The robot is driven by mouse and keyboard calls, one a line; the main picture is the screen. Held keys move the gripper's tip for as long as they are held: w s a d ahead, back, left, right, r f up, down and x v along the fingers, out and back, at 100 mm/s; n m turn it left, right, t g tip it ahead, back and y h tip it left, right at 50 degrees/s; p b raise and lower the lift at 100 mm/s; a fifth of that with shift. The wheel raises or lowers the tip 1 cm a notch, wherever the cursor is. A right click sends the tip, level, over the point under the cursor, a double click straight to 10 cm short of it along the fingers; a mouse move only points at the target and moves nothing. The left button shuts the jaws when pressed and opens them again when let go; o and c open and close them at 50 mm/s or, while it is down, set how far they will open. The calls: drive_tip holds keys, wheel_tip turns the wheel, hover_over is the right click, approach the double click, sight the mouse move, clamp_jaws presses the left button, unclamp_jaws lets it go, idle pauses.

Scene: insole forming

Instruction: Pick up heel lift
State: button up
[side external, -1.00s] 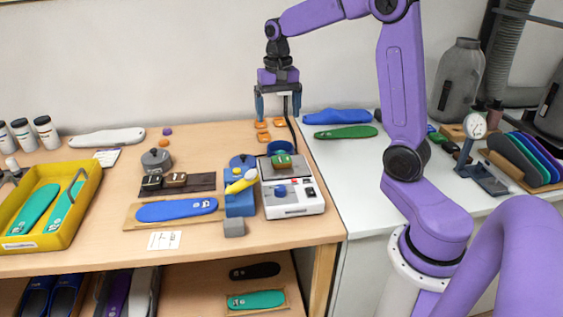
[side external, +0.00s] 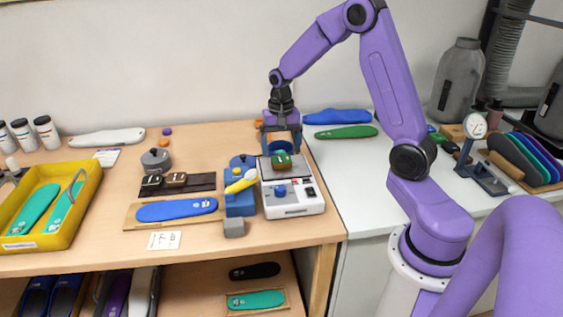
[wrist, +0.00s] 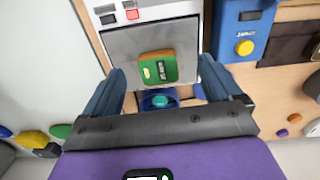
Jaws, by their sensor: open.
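My gripper (side external: 281,143) points down with its blue fingers apart, at the back edge of the scale; the wrist view also shows the finger pair (wrist: 163,80). Nothing is visibly held. A small green and orange-brown block (side external: 281,160) lies on the scale's plate, just in front of the fingers; in the wrist view this block (wrist: 158,69) appears between and beyond them. An orange pad (side external: 258,123) shows behind my gripper, which hides most of that area. I cannot tell for certain which piece is the heel lift.
The scale (side external: 292,200) stands at the table's right end. A blue box (side external: 240,205) with a yellow-handled tool is left of it. A blue round dish (wrist: 158,101) lies close under my gripper. A blue insole (side external: 177,209) and yellow tray (side external: 75,222) are farther left.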

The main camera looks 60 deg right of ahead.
sight(283, 163)
drive_tip(key=shift+s+d+f, duration=0.1)
drive_tip(key=shift+d+f, duration=0.1)
drive_tip(key=shift+f, duration=1.15)
drive_tip(key=shift+s+d+f, duration=0.1)
drive_tip(key=shift+d+f, duration=0.05)
drive_tip(key=shift+f, duration=1.2)
drive_tip(key=c, duration=1.1)
